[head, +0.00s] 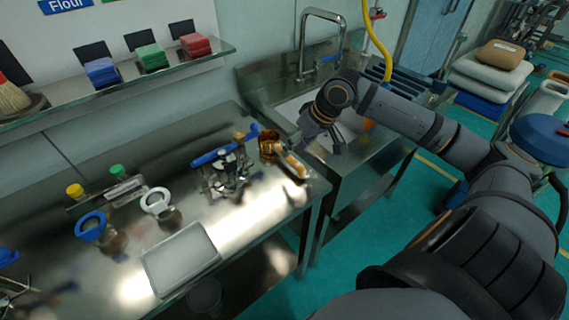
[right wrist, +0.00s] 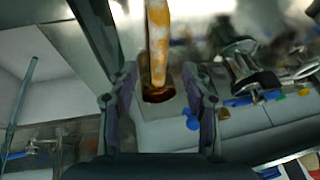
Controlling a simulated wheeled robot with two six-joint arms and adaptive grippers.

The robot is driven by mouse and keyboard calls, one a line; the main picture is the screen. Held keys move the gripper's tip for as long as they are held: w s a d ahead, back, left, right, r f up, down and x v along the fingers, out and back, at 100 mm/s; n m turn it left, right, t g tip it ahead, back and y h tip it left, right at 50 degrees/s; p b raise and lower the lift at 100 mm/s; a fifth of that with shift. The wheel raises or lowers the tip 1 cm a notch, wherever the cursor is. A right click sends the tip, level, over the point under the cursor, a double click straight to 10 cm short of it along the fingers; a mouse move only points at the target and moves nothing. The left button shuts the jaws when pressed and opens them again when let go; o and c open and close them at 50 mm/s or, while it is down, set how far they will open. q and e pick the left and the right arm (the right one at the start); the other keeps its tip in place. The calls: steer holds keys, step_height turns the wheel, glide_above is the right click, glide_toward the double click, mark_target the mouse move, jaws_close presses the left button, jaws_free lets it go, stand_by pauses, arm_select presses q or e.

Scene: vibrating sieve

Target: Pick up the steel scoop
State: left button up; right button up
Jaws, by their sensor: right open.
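What appears to be the scoop lies at the right end of the steel bench, with an orange, pale-streaked handle (head: 292,163) beside a brown, shiny round cup (head: 268,145). I cannot tell whether the cup is the scoop's bowl. In the right wrist view the handle (right wrist: 157,45) runs between my fingers towards the brown round opening (right wrist: 157,94). My right gripper (head: 318,143) is open beside the handle, its fingertips (right wrist: 158,78) on either side of it and apart from it. My left gripper is not in view.
A metal device with a blue handle (head: 226,175) stands left of the scoop. Blue-ringed (head: 91,226) and white-ringed (head: 157,202) jars and a flat tray (head: 181,258) stand further left. A sink (head: 290,108) lies behind, and a shelf (head: 130,75) holds coloured blocks.

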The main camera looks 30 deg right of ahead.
steer(key=shift+a, duration=0.1)
steer(key=shift+w+a+f, duration=0.15)
steer(key=shift+w+f, duration=0.15)
steer(key=shift+f, duration=0.15)
steer(key=x, duration=0.4)
steer(key=shift+w, duration=0.2)
steer(key=shift+d, duration=0.2)
jaws_close()
